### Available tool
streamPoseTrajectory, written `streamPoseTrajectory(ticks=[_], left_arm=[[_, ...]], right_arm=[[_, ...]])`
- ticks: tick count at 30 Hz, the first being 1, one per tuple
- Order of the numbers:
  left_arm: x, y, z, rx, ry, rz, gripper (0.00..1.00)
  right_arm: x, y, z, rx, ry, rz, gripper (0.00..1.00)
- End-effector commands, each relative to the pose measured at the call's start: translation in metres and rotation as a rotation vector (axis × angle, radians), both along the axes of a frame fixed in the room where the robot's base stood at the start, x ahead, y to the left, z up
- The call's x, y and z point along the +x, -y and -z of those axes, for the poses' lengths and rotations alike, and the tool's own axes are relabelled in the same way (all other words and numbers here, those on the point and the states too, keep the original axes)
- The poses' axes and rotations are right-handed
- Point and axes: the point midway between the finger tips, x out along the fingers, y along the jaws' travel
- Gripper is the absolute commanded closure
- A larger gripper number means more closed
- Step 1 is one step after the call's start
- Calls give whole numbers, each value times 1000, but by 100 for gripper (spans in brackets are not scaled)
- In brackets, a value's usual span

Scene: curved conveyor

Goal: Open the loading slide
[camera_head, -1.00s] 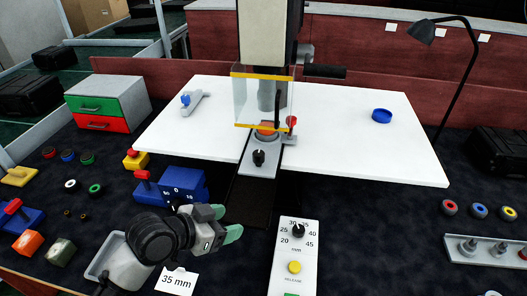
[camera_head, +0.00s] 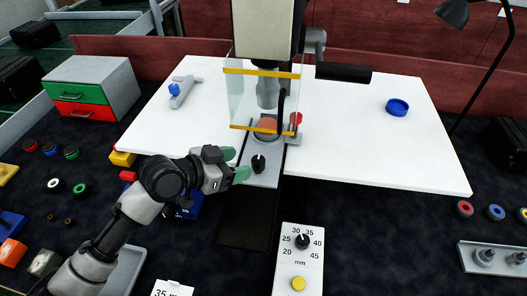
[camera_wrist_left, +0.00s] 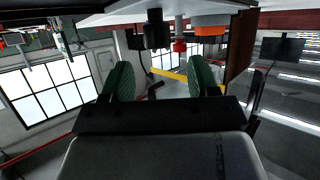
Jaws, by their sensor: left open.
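The loading slide (camera_head: 262,178) is a grey plate with an upright black knob (camera_head: 258,163), below the press on a dark track. An orange-red piece (camera_head: 267,124) sits at its far end, behind the clear guard (camera_head: 245,92) with yellow edges. My left gripper (camera_head: 236,163), with green fingertips, is open just left of the knob. In the left wrist view, which looks upside down, the gripper (camera_wrist_left: 162,78) is spread and empty. The knob (camera_wrist_left: 155,30) lies ahead, roughly between the fingers in line, and appears apart from them. My right gripper is not in view.
A control panel (camera_head: 300,262) with a dial and yellow button stands in front. A blue block (camera_head: 188,207) is partly hidden behind my left arm. A blue ring (camera_head: 397,107) and a grey tool (camera_head: 182,92) lie on the white board (camera_head: 390,150).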

Motion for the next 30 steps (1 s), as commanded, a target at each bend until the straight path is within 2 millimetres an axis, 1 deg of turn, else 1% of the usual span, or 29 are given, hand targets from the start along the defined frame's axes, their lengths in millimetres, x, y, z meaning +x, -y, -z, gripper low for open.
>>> streamPoseTrajectory(ticks=[1, 3, 6, 9, 12, 18, 25, 26, 30], left_arm=[[5, 9, 1, -3, -3, 2, 39], [12, 20, 6, -4, -3, 1, 39], [22, 35, 14, -3, -2, 1, 39], [31, 47, 21, -1, -1, 1, 39], [38, 57, 26, -1, -1, 0, 39], [43, 65, 32, 1, 0, 0, 39], [44, 66, 33, 1, 0, 0, 39], [43, 66, 32, 1, 0, 0, 41], [43, 66, 33, 1, 0, 0, 62]], right_arm=[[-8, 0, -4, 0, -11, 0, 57], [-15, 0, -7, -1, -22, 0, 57], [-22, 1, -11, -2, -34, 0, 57], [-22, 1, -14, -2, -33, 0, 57], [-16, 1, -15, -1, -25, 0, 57], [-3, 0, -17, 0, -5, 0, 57], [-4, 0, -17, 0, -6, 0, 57], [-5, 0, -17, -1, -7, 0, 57], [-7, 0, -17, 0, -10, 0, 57]])
